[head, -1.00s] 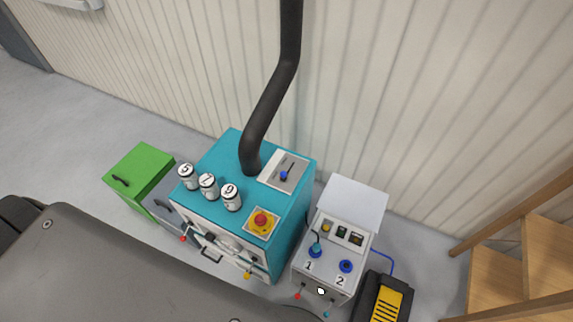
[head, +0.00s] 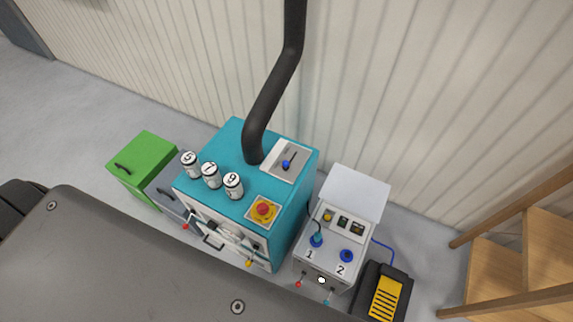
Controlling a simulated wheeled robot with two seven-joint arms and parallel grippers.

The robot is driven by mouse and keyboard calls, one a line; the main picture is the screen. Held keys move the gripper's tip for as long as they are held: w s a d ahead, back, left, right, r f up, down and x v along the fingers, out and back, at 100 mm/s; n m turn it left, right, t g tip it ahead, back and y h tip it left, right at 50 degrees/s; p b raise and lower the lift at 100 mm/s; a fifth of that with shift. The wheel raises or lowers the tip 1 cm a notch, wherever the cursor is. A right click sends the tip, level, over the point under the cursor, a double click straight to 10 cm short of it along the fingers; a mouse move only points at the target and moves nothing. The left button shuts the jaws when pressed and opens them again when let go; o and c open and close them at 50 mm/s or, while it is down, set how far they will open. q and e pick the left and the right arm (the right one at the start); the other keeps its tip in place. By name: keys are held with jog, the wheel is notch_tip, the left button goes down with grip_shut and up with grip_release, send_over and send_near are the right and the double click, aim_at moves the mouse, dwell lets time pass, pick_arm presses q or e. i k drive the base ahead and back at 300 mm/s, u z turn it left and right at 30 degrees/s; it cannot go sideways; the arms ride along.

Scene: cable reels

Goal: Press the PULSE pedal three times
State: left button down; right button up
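A black foot pedal with a yellow ribbed tread (head: 386,297) sits on the floor at the lower right. It stands beside a small grey control box (head: 327,262), and a blue cable runs from behind the box towards it. No PULSE label is readable on it. Neither of my grippers is in the head view. Part of my own dark grey body fills the lower left.
A teal cabinet (head: 222,152) with numbered canisters (head: 212,175), a red stop button (head: 263,209) and a black hose (head: 275,90) stands left of the box. A green box (head: 143,160) is further left. Wooden steps (head: 500,270) stand at the right.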

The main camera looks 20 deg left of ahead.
aim_at(382, 308)
jog(key=u, duration=0.45)
jog(key=k, duration=1.15)
jog(key=z, duration=1.15)
